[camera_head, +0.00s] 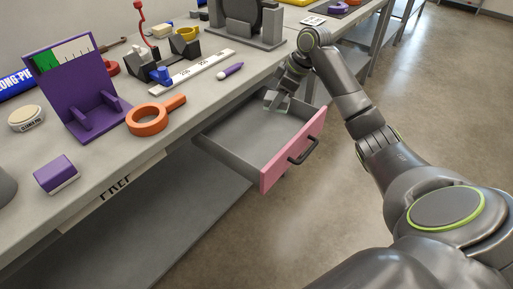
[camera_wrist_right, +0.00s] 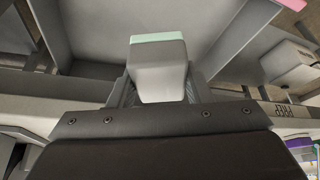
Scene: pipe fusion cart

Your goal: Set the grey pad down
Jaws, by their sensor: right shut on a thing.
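My right gripper (camera_head: 279,100) is shut on the grey pad (camera_wrist_right: 160,68), a light grey block with a mint-green edge. The pad also shows small in the head view (camera_head: 271,98), partly hidden by the fingers. The gripper and pad are over the back part of an open drawer (camera_head: 222,146), which has a grey inside and a pink front. In the right wrist view the pad sits between the two fingers, with the drawer's inside behind it. I cannot tell whether the pad touches the drawer floor. My left gripper is not in view.
The drawer's pink front (camera_head: 294,152) has a black handle (camera_head: 303,152). On the bench above are an orange ring tool (camera_head: 150,121), a purple stand (camera_head: 78,95), a purple block (camera_head: 55,174), a white ruler (camera_head: 192,72) and a purple marker (camera_head: 230,71). The drawer floor looks clear.

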